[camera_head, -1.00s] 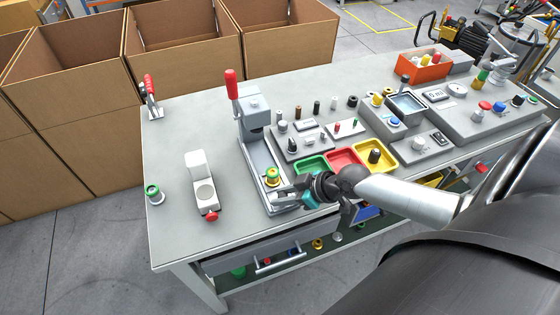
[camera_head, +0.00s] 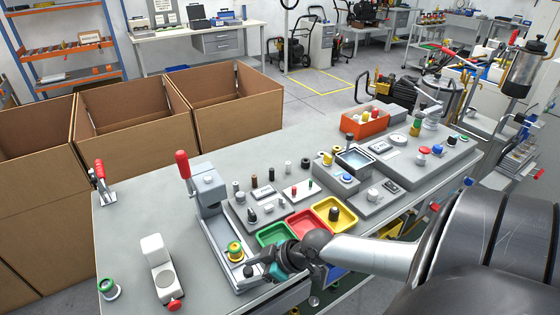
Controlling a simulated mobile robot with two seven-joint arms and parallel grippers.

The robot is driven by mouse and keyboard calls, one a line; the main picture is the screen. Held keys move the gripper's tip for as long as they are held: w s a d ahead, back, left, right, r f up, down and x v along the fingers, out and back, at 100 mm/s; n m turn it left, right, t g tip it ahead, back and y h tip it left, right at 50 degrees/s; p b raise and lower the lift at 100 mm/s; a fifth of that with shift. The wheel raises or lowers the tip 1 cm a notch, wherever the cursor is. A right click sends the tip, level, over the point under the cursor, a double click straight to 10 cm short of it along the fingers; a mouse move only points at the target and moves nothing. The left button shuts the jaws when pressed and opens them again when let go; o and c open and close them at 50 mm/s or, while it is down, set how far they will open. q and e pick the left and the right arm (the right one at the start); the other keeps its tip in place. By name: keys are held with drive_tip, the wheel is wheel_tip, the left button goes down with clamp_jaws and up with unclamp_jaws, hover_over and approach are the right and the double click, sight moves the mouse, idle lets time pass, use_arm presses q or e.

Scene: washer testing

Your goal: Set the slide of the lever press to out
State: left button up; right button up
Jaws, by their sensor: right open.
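The lever press (camera_head: 209,192) stands on the workbench, a grey column with a red-handled lever (camera_head: 183,165) pointing up. Its long base runs toward the bench's front edge. A green and yellow round part (camera_head: 235,251) sits toward the front end of that base, away from the column, on what looks like the slide. My right gripper (camera_head: 250,271) is open at the front end of the base, close beside the part. Whether its fingers touch the slide or its knob is too small to tell. My left gripper is not in view.
A white device with a red knob (camera_head: 174,304) and a green-ringed part (camera_head: 108,288) stand left of the press. Green (camera_head: 275,235), red (camera_head: 306,221) and yellow (camera_head: 347,219) trays lie just right of it. A toggle clamp (camera_head: 103,185) stands at the back left.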

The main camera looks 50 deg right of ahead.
drive_tip(key=p+v, duration=0.5)
drive_tip(key=v, duration=0.9)
drive_tip(key=shift+s+r, duration=0.15)
drive_tip(key=shift+r, duration=0.1)
drive_tip(key=shift+d, duration=0.15)
